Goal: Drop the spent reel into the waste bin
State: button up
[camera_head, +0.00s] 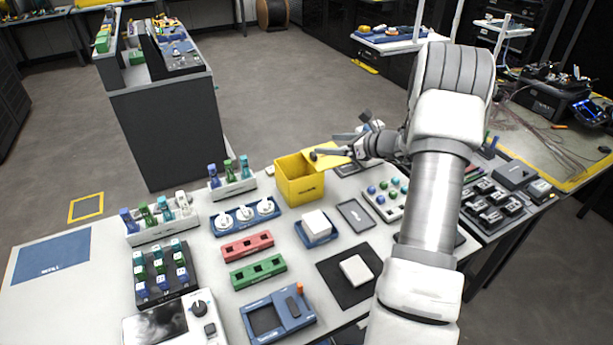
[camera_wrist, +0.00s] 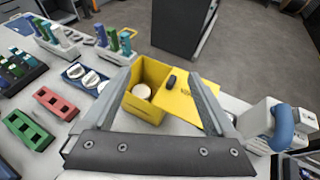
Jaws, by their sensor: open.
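The waste bin is a yellow box (camera_head: 300,186) at the middle of the table, and it also shows in the wrist view (camera_wrist: 139,112). Its yellow lid (camera_wrist: 188,92) with a black knob is swung open to the right. A round pale reel (camera_wrist: 142,91) lies inside the bin, apart from my fingers. My gripper (camera_head: 330,145) is open, with nothing visible between the fingers, above the bin and lid.
A blue tray (camera_head: 226,228) with several white round pieces stands left of the bin. Red (camera_head: 247,246) and green (camera_head: 258,271) blocks lie in front. A blue-looped white item (camera_wrist: 272,125) stands right of the lid.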

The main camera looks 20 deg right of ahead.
jog(key=v, duration=0.7)
jog(key=shift+s+r, duration=0.2)
jog(key=shift+s, duration=0.15)
jog(key=shift+d, duration=0.15)
